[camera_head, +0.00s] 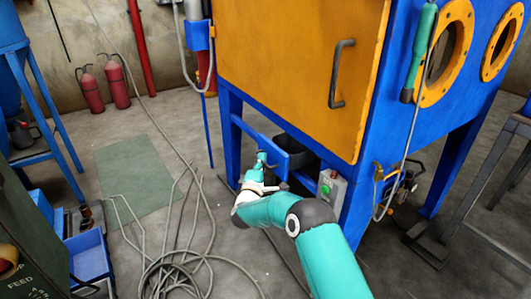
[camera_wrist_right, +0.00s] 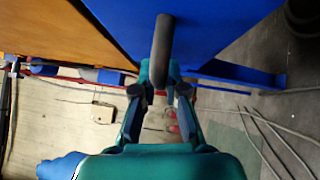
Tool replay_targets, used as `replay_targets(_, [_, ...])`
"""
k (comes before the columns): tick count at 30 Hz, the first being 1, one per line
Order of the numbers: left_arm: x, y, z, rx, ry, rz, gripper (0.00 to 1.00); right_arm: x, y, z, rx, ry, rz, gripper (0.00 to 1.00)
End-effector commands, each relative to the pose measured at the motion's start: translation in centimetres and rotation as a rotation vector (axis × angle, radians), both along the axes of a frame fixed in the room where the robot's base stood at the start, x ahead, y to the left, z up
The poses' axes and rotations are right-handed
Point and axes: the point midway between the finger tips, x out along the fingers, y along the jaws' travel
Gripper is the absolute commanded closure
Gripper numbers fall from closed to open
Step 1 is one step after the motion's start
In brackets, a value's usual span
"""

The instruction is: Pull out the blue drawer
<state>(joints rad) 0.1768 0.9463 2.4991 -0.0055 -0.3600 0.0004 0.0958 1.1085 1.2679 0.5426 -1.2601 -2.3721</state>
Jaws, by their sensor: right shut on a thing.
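The blue drawer (camera_head: 298,160) sits low under the orange-doored cabinet, between its blue legs, with a dark bin (camera_head: 295,143) behind its front. My right gripper (camera_head: 262,158) is at the drawer's front, its turquoise arm coming up from the bottom of the head view. In the right wrist view, a dark handle (camera_wrist_right: 163,45) stands between the fingers of my right gripper (camera_wrist_right: 160,82), which is shut on it. The fingers hide part of the handle. My left gripper is not in view.
The blue cabinet's orange door (camera_head: 300,70) is above my right gripper. A grey control box (camera_head: 331,190) with a green button is close to the right of the drawer. Loose cable (camera_head: 175,265) lies on the floor at left. Red extinguishers (camera_head: 90,90) stand by the wall.

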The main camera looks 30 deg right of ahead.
Motion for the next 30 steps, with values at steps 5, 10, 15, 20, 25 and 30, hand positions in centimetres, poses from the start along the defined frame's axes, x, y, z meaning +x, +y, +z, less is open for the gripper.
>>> replay_targets(5, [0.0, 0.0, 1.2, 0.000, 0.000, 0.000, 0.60, -0.5, 4.7, -0.4, 0.004, 0.011, 0.000, 1.00])
replay_targets(10, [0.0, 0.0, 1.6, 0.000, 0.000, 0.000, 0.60, -0.7, 7.7, -0.6, 0.003, 0.013, -0.002, 1.00])
replay_targets(15, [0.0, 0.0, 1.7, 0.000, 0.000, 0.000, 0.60, -0.8, 9.1, -0.7, 0.003, 0.013, -0.004, 1.00])
replay_targets(20, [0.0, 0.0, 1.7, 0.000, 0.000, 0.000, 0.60, -0.9, 9.2, -0.7, 0.004, 0.014, -0.007, 1.00])
replay_targets(25, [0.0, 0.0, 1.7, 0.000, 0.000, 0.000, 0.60, -0.9, 9.2, -0.8, 0.005, 0.015, -0.007, 1.00])
replay_targets(30, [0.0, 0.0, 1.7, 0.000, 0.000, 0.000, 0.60, -0.9, 9.1, -0.7, 0.005, 0.013, -0.008, 0.67])
